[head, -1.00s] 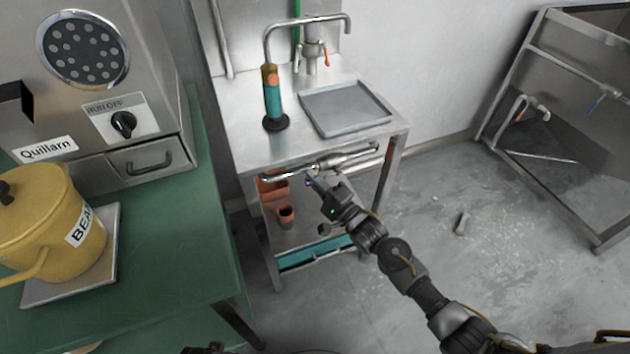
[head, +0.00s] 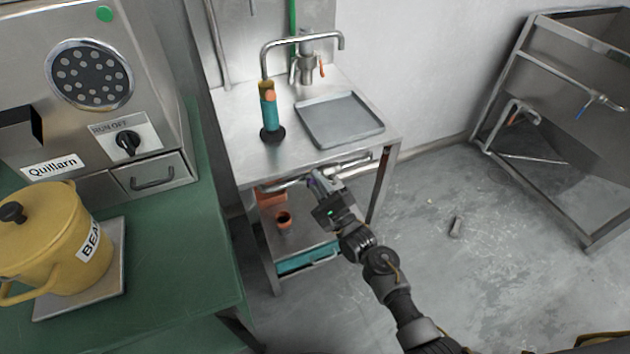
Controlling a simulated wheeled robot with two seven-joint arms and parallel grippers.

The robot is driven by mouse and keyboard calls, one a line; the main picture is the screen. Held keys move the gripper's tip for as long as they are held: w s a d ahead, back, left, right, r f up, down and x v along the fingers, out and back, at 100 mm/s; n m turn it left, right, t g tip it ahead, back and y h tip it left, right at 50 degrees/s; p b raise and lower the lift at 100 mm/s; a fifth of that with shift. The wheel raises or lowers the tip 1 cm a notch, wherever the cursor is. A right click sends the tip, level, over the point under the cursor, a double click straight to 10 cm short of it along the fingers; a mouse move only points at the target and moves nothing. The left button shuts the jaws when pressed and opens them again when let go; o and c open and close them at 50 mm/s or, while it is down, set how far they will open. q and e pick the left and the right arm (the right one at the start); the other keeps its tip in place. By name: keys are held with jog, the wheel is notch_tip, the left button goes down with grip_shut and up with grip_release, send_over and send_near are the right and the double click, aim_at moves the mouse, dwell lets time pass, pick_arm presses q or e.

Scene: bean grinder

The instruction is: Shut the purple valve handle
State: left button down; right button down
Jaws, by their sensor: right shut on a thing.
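My right gripper (head: 318,184) is at the pipe (head: 335,172) that runs under the front edge of the steel sink table. It is shut on the purple valve handle (head: 312,179). Only a small purple patch of the handle shows between the fingers, so I cannot tell how far it is turned. My left gripper is not in view.
The steel table (head: 300,155) carries a grey tray (head: 338,118), a teal and orange bottle (head: 269,108) and a curved tap (head: 300,42). A lower shelf holds an orange cup (head: 284,220). A yellow pot (head: 55,240) stands left.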

dwell(0.3)
jog(key=c, duration=1.4)
grip_release()
jog(key=shift+c, duration=0.2)
jog(key=v, duration=1.1)
